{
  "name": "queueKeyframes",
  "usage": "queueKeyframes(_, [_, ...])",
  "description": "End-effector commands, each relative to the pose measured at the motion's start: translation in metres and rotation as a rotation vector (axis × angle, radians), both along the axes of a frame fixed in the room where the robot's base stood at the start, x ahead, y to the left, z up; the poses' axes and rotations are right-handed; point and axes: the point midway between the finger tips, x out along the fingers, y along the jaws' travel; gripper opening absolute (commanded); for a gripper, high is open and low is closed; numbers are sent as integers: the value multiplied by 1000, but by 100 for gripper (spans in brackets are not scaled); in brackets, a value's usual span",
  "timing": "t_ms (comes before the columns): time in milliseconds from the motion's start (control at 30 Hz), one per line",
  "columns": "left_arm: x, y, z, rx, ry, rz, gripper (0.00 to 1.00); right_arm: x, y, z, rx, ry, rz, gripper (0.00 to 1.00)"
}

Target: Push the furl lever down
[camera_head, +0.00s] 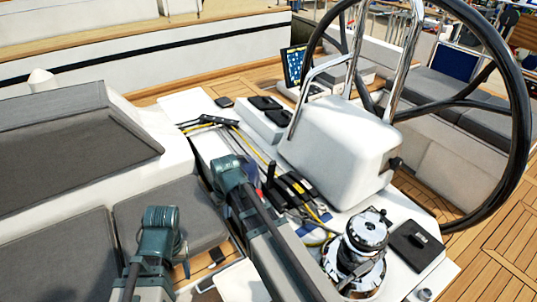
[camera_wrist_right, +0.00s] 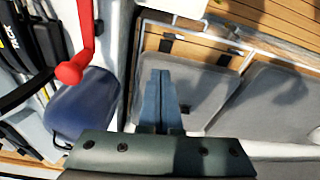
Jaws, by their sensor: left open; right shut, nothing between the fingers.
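A red lever (camera_wrist_right: 82,40) with a rounded red end stands at the upper left of the right wrist view, above a dark blue block (camera_wrist_right: 88,105). A small bit of red (camera_head: 258,191) shows beside my right wrist in the head view. Which part is the furl lever is not certain. My right gripper (camera_wrist_right: 161,78) is shut and empty, to the right of the red lever and apart from it. In the head view my right wrist mostly hides its fingers. My left gripper (camera_head: 183,258) is open, low over the seat, partly hidden by its wrist.
Black clutch levers (camera_head: 295,186) and ropes lie right of my right wrist. A chrome winch (camera_head: 362,245), a white pedestal (camera_head: 340,150) and a large black wheel (camera_head: 522,110) stand further right. Grey seat cushions (camera_head: 175,210) lie at the left.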

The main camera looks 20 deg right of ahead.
Motion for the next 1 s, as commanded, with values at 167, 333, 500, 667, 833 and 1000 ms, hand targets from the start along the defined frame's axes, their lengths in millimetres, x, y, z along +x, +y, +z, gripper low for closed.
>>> queueKeyframes(167, [0,0,26,0,0,0,61,52,-46,29,37,-76,-33,0])
queueKeyframes(333, [0,0,50,0,0,-1,61,105,-112,60,65,-181,-73,0])
queueKeyframes(500, [0,0,67,0,0,-1,61,140,-176,84,72,-272,-108,0])
queueKeyframes(667, [0,0,76,0,0,-1,61,156,-218,98,67,-331,-130,0])
queueKeyframes(833, [0,0,79,0,0,-1,61,162,-237,104,62,-357,-139,0])
queueKeyframes(1000, [0,0,78,0,0,-1,61,163,-239,104,62,-361,-140,0])
